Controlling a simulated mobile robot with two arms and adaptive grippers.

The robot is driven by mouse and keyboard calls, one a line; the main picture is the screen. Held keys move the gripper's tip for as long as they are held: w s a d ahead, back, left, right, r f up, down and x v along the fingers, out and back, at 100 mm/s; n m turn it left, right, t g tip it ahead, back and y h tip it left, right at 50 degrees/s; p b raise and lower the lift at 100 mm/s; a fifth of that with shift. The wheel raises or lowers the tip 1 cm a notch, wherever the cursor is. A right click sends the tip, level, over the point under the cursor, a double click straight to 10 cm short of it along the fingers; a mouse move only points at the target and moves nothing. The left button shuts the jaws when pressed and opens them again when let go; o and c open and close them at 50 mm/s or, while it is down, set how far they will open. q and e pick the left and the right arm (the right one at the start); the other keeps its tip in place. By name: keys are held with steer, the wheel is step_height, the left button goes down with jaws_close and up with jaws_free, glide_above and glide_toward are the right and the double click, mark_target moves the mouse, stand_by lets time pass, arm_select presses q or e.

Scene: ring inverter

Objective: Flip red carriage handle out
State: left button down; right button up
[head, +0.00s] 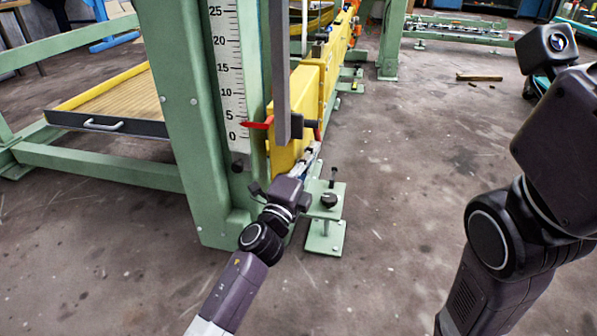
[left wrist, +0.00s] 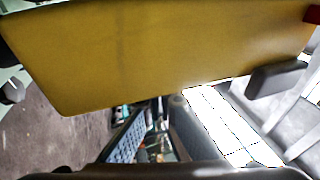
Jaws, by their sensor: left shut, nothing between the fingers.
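A yellow carriage block (head: 306,88) stands at the end of the green frame, partly behind a vertical grey bar. A red piece (head: 258,124) sticks out left from it over the scale, near the 5 mark. A small dark red piece (head: 318,131) shows right of the bar; which is the handle I cannot tell. My left gripper (head: 314,153) is shut and empty, low beside the block's right side. In the left wrist view the yellow block (left wrist: 160,50) fills the top, with a red bit (left wrist: 312,14) at the upper right corner. My right gripper is not seen.
A green post with a white scale (head: 228,60) stands left of the carriage. A green foot plate with a black knob (head: 328,200) lies just right of my left wrist. A wood-topped tray (head: 105,126) is at the left.

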arm_select(q)
steer(key=r+v, duration=0.3)
steer(key=v, duration=1.3)
steer(key=shift+s, duration=0.55)
steer(key=shift+a, duration=0.1)
